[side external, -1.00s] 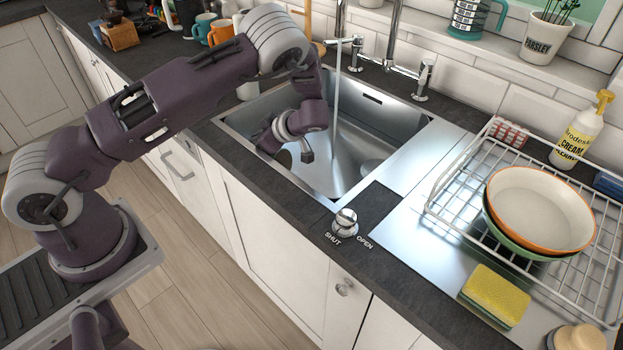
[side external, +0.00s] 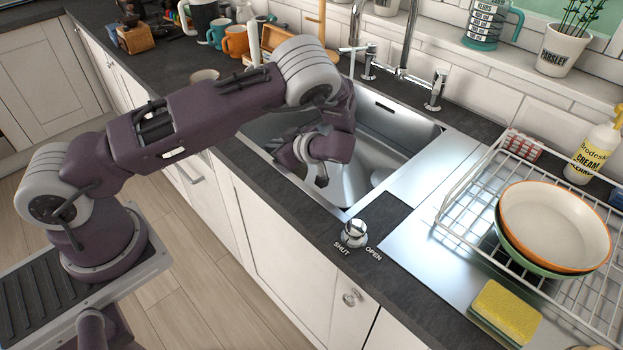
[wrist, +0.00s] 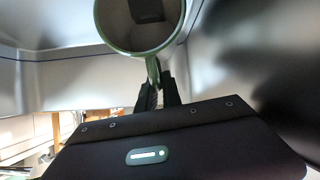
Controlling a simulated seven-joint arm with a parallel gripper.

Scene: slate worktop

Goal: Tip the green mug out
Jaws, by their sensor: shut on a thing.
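The green mug (wrist: 140,38) is at the top of the wrist view. Its round green rim faces the camera, showing a grey interior with a dark patch; whether that is liquid or shadow I cannot tell. My gripper (wrist: 157,84) is shut on the mug's handle (wrist: 153,69). In the side view my gripper (side external: 315,173) is down inside the steel sink (side external: 405,140), and my arm hides the mug there.
A tap (side external: 352,49) stands behind the sink, with a thin stream at its spout. A knob marked SHUT and OPEN (side external: 355,233) is at the front edge. A dish rack (side external: 462,226) with stacked bowls (side external: 555,225) and a sponge (side external: 505,311) are at right.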

